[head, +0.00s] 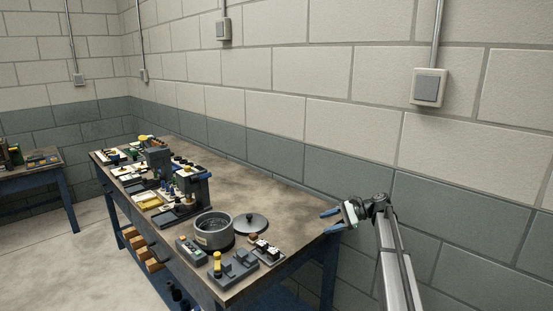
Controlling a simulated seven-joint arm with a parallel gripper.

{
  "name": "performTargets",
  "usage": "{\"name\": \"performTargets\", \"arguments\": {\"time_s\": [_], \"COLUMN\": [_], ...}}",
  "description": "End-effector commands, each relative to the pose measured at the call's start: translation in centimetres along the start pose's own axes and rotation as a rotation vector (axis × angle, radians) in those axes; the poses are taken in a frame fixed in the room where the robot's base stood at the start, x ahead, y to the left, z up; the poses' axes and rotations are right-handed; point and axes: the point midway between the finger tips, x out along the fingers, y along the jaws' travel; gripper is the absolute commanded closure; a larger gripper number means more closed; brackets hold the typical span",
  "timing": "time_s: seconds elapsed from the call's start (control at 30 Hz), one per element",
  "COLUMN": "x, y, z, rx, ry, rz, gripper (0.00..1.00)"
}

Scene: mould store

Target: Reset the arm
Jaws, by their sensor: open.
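My gripper (331,221) is at the right end of the workbench, near its right back corner. Its two blue-tipped fingers point left and are spread apart. Nothing shows between them. My arm comes up from the lower right of the head view. The gripper appears to be above the bench edge, but I cannot tell its exact height.
The workbench (290,205) stands along the block wall. A grey pot (213,238), a dark lid (251,223), a grey fixture block (233,265) and several small parts crowd its front. Its back right top is clear. Another table (38,170) stands far left.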

Motion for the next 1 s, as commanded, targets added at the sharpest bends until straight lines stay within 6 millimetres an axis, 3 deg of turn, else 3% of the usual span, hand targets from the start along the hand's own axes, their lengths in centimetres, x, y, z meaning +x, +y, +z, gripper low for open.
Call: {"name": "performTargets", "arguments": {"time_s": [0.03, 0.17, 0.37, 0.7, 1.0], "x": [-0.3, 0.2, 3.1, 12.2, 18.1], "y": [1.6, 4.5, 10.4, 25.8, 40.5], "z": [-0.6, -2.2, -4.9, -9.5, -10.8], "rx": [0.043, 0.116, 0.164, 0.117, 0.01], "ry": [-0.013, -0.025, 0.001, 0.125, 0.202], "rz": [-0.021, -0.045, -0.026, 0.161, 0.396], "gripper": [0.46, 0.46, 0.46, 0.46, 0.46]}}
